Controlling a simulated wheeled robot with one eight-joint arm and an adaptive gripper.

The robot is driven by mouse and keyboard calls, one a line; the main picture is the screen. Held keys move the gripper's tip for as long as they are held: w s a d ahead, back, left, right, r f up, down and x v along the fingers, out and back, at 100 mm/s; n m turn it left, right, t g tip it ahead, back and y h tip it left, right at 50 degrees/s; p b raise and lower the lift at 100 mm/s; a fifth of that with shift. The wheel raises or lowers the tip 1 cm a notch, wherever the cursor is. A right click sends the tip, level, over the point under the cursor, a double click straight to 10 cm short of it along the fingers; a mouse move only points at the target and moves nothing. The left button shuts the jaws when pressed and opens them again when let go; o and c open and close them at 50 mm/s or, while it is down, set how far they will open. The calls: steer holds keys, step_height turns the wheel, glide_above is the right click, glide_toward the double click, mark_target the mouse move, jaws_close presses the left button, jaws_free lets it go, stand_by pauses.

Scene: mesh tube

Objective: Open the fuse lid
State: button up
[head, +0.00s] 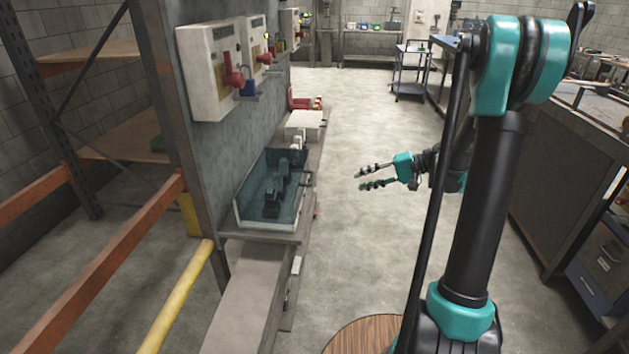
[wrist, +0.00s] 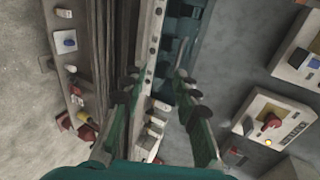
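The fuse box (head: 256,225) stands on a narrow bench against a grey panel, with a translucent teal lid (head: 298,190) through which dark fuse parts show. The lid looks shut. My gripper (head: 359,179) is in the air to the right of the box, its fingers pointing left towards it, apart from the lid. In the wrist view my gripper (wrist: 157,75) has its two fingers spread with nothing held between them. Teal and dark parts of what looks like the box (wrist: 180,30) show beyond the fingertips, partly covered by the right finger.
Switch boxes with a red lever (head: 233,79) and a blue padlock (head: 247,87) hang on the panel above. A white box (head: 304,119) and a red item (head: 298,103) sit farther along the bench. The aisle floor (head: 355,120) is clear; a cart (head: 410,75) stands far back.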

steer(key=w+a+f+y, duration=0.1)
steer(key=a, duration=0.6)
steer(key=w+a+f+y, duration=0.1)
steer(key=w+a, duration=0.1)
steer(key=a, duration=0.6)
steer(key=shift+w+a+f+n, duration=0.15)
steer(key=shift+a+f+n, duration=0.05)
steer(key=shift+f+n, duration=0.1)
steer(key=shift+c, duration=0.3)
jaws_close()
